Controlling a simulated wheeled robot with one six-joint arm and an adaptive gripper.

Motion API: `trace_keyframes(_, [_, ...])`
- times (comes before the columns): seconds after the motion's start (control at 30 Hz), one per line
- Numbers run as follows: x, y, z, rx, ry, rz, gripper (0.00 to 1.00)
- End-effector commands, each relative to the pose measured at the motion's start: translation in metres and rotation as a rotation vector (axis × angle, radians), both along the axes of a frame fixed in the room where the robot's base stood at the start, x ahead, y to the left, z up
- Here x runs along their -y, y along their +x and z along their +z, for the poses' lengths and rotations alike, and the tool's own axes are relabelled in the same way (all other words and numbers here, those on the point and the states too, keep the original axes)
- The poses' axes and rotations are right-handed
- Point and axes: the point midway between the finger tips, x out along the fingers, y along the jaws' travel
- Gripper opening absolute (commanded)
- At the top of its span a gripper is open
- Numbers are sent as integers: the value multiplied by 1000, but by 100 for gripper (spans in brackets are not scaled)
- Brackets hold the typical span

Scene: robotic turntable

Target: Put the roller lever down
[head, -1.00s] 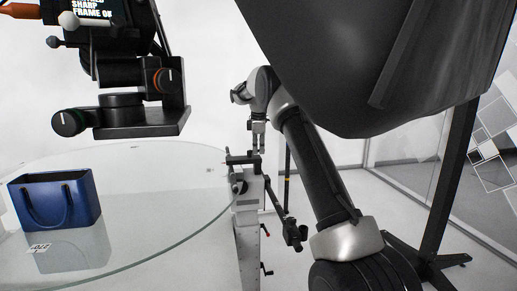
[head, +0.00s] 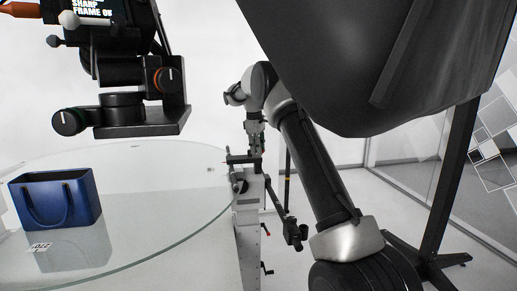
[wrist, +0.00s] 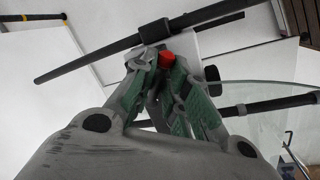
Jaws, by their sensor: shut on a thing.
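My gripper (head: 256,148) reaches down over the metal stand at the right edge of the glass turntable. It also shows in the wrist view (wrist: 165,72), with its green-padded fingertips closed together around a small piece with a red end, the roller lever (wrist: 167,57). Most of the lever is hidden between the fingers. Dark rods pass right behind the fingertips in the wrist view. I cannot tell whether the lever touches its mount.
The stand (head: 249,225) carries black rods and levers. The round glass table (head: 150,235) bears a blue handbag (head: 55,198) and a small printed card (head: 40,247). A black camera rig (head: 125,100) hangs over it. A dark post (head: 455,170) stands at right.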

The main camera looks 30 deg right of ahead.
Motion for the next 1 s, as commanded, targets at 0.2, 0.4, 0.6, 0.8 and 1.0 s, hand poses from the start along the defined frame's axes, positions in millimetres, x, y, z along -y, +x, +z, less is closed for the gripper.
trace_keyframes(0.2, [-9, -3, 0, -1, 1, -202, 0])
trace_keyframes(0.4, [-17, -5, 0, -1, 0, -390, 0])
trace_keyframes(0.6, [-24, -5, 0, 0, 1, -573, 0])
trace_keyframes(0.8, [-30, -4, 0, 0, 1, -726, 0])
trace_keyframes(1.0, [-34, -3, 0, 1, 1, -834, 0])
